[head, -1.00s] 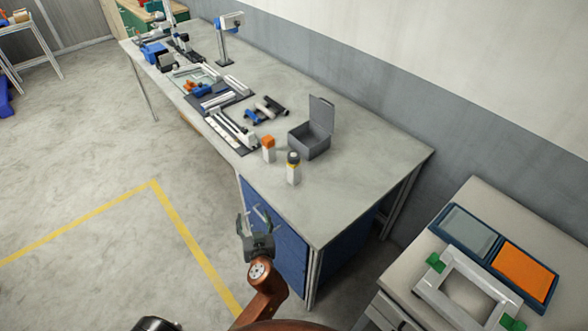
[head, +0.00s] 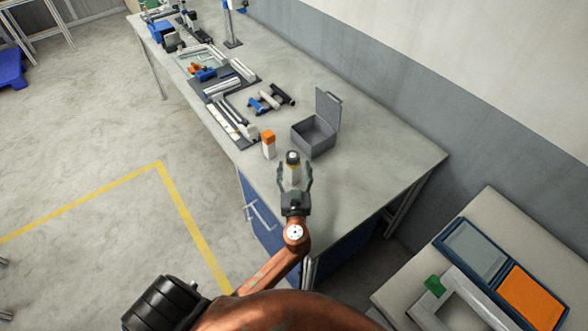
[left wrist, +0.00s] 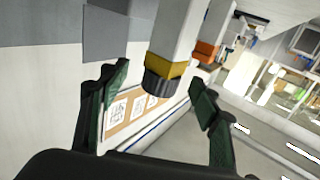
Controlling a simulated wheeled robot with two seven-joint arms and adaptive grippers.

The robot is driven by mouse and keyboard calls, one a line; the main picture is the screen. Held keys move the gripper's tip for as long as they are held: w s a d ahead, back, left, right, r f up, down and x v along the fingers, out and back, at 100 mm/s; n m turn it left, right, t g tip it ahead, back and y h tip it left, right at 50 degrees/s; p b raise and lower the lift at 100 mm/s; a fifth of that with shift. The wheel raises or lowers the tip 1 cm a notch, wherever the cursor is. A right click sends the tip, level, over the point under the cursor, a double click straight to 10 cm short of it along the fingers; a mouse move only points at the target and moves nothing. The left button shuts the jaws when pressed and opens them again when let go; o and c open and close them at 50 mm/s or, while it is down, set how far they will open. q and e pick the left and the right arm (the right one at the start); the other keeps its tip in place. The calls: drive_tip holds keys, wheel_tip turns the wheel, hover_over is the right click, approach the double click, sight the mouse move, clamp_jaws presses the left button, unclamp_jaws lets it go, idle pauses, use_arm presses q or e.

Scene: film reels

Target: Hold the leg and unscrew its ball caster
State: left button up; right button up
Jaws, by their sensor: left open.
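A white square post with a yellow band and a dark round top (head: 293,158) stands upright near the front edge of the workbench. I cannot tell for sure whether it is the leg with its ball caster. In the left wrist view it shows upside down, its dark end (left wrist: 160,88) lying between the fingers. My left gripper (head: 294,172) is open, with a green-lined finger on either side of the post in the head view. Its open fingers also frame the left wrist view (left wrist: 160,88). I see no clear contact. My right gripper is not in view.
A white block with an orange top (head: 268,145) stands just left of the post. An open grey box (head: 313,135) is behind it. Several short bars (head: 270,98) and dark mats with parts lie further along the bench. The bench's right end is clear.

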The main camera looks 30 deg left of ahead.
use_arm(q)
drive_tip(key=x, duration=0.3)
drive_tip(key=shift+s+a+r+p, duration=0.1)
drive_tip(key=shift+s+a+p, duration=0.05)
drive_tip(key=shift+p, duration=0.2)
drive_tip(key=shift+w+a, duration=0.4)
drive_tip(key=shift+w, duration=0.25)
drive_tip(key=c, duration=0.7)
drive_tip(key=shift+c, duration=1.4)
clamp_jaws()
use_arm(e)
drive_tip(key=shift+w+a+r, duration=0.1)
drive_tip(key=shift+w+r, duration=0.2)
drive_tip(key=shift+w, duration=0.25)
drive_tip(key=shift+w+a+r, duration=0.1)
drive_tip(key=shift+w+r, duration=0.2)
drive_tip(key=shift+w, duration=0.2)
